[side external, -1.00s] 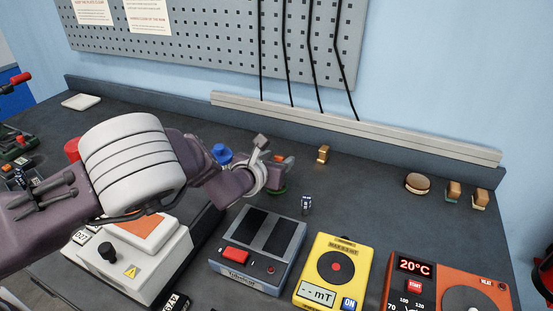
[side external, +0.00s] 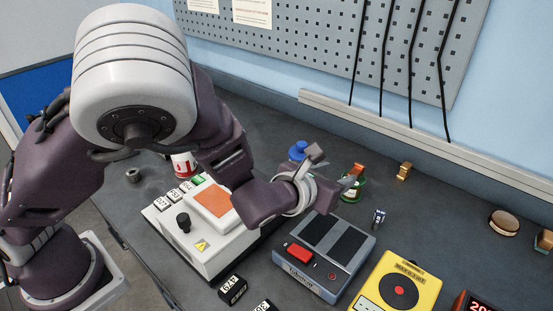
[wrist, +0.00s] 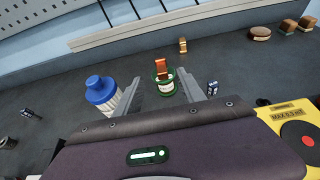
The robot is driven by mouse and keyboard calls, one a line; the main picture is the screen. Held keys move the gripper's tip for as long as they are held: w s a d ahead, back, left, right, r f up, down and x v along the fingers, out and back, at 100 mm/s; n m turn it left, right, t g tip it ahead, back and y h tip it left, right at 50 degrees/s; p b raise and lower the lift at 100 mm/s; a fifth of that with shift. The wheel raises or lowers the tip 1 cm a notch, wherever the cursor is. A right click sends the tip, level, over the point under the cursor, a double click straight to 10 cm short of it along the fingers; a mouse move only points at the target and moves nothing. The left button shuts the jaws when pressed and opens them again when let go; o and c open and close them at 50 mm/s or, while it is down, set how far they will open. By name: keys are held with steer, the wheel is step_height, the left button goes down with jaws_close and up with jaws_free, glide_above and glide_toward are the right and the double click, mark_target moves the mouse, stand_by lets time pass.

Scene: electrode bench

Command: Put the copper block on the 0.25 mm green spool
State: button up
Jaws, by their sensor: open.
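The copper block (side external: 358,169) stands on top of the green spool (side external: 355,190), slightly turned. In the wrist view the copper block (wrist: 162,68) sits above the labelled green spool (wrist: 166,86); the label is too small to read. My gripper (side external: 334,170) is open and empty just to the left of the spool in the side view. In the wrist view its two fingers (wrist: 174,86) are spread wide, one on each side of the spool, with the block beyond them. The spool's lower left part is hidden by a finger in the side view.
A blue-capped bottle (wrist: 103,92) stands close to my left finger. A brass-coloured block (side external: 404,170) stands behind the spool to the right. Bench around the brass block is clear.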

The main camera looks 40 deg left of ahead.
steer(key=shift+a, duration=0.1)
steer(key=s+a+r+n+g+h, duration=0.1)
steer(key=s+a+r+n+g, duration=0.1)
steer(key=s+a+r+n, duration=0.45)
steer(key=s+a+r+n+g, duration=0.25)
steer(key=s+n, duration=0.45)
steer(key=n, duration=0.5)
steer(key=s+a+r+n+g+h, duration=0.1)
steer(key=s+a+r+n+g, duration=0.1)
steer(key=s+a+r+n, duration=0.5)
steer(key=s+f+n+g+y, duration=0.1)
steer(key=s+f+n+y, duration=0.1)
steer(key=s+n, duration=0.8)
steer(key=shift+s, duration=0.85)
steer(key=shift+a+f+n+g, duration=0.1)
steer(key=shift+n+g, duration=0.15)
